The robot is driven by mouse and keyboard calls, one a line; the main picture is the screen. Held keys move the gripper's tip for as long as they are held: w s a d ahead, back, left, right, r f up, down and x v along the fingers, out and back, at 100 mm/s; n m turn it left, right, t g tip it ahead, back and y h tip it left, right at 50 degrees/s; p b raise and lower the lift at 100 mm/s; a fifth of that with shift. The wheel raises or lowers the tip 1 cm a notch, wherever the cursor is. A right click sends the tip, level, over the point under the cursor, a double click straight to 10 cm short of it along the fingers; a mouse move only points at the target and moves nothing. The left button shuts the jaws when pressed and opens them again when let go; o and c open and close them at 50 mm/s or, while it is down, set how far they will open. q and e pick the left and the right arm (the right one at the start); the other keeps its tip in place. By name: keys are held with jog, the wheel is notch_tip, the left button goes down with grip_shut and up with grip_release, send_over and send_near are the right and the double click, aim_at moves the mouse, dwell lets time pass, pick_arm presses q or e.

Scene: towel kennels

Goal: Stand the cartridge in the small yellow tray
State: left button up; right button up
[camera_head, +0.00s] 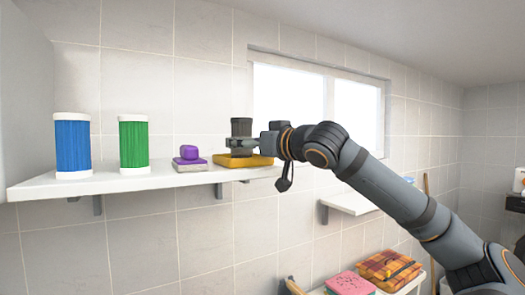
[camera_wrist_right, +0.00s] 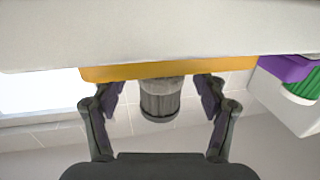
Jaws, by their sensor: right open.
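The dark grey ribbed cartridge (camera_head: 241,127) is upright over the small yellow tray (camera_head: 258,161) on the wall shelf. My right gripper (camera_head: 241,144) is around it at mid height, in front of the tray. In the right wrist view, which looks upside down, the cartridge (camera_wrist_right: 160,100) is between the two open fingers (camera_wrist_right: 160,98), with a gap on each side. Its base meets the yellow tray's edge (camera_wrist_right: 190,68) there; the rim hides whether the base rests on the tray's floor. My left gripper is not in view.
A purple object (camera_head: 189,152) on a small tray, a green cylinder (camera_head: 133,145) and a blue cylinder (camera_head: 73,146) stand left along the white shelf (camera_head: 110,183). A window (camera_head: 290,98) is behind. Folded towels (camera_head: 389,266) lie lower right.

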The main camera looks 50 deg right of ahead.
pick_arm(q)
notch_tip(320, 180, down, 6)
jog(key=b, duration=0.3)
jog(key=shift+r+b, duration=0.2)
jog(key=shift+b, duration=0.2)
pick_arm(e)
jog(key=s+a, duration=0.1)
jog(key=s, duration=0.9)
jog(key=shift+f, duration=0.1)
